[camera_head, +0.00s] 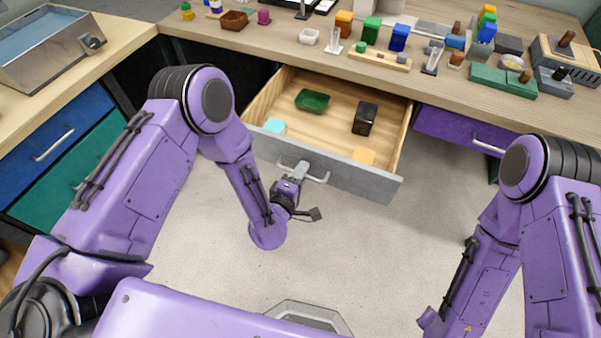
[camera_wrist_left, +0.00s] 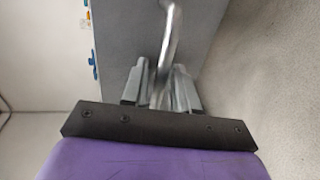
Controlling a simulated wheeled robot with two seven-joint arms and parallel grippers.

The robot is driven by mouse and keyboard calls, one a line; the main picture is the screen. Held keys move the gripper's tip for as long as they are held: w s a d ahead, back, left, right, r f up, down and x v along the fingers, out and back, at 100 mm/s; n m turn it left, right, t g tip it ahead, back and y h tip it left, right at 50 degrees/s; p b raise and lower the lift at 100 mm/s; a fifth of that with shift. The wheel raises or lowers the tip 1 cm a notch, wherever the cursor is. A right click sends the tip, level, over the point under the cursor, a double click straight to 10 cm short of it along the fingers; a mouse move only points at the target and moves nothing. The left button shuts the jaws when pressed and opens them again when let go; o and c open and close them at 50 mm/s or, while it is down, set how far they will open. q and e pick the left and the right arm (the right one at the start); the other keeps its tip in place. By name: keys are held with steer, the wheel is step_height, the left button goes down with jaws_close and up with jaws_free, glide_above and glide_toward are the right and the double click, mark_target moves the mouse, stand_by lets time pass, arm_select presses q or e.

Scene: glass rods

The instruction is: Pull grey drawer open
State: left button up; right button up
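The grey drawer (camera_head: 368,182) is pulled well out from under the worktop, and its wooden inside shows. Its metal handle (camera_head: 321,179) is on the front face; it also shows in the left wrist view (camera_wrist_left: 173,22). My left gripper (camera_head: 293,172) is at the left part of this handle. In the left wrist view its two fingers (camera_wrist_left: 163,72) are close on either side of the handle bar and look shut on it. The exact contact is partly hidden. My right arm is at the right, with its gripper out of view.
The drawer holds a green tray (camera_head: 312,101), a black box (camera_head: 365,118), a cyan block (camera_head: 274,126) and an orange block (camera_head: 363,155). A closed purple drawer (camera_head: 455,130) is to the right. The worktop (camera_head: 330,68) carries many small items. The floor in front is clear.

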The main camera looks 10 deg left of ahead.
arm_select(q)
steer(key=b+v, duration=0.2)
steer(key=v, duration=0.8)
steer(key=shift+s+a, duration=0.15)
steer(key=shift+s, duration=0.1)
steer(key=shift+r, duration=0.1)
steer(key=s+a+f+m+g+y, duration=0.3)
steer(key=s+a+f+m+g, duration=0.35)
steer(key=f+m, duration=0.35)
steer(key=s+a+f+n+g+y, duration=0.1)
steer(key=s+a+f+g+y, duration=0.2)
steer(key=s+a, duration=0.8)
step_height(320, 180, down, 2)
steer(key=g, duration=0.3)
steer(key=shift+a+f, duration=0.2)
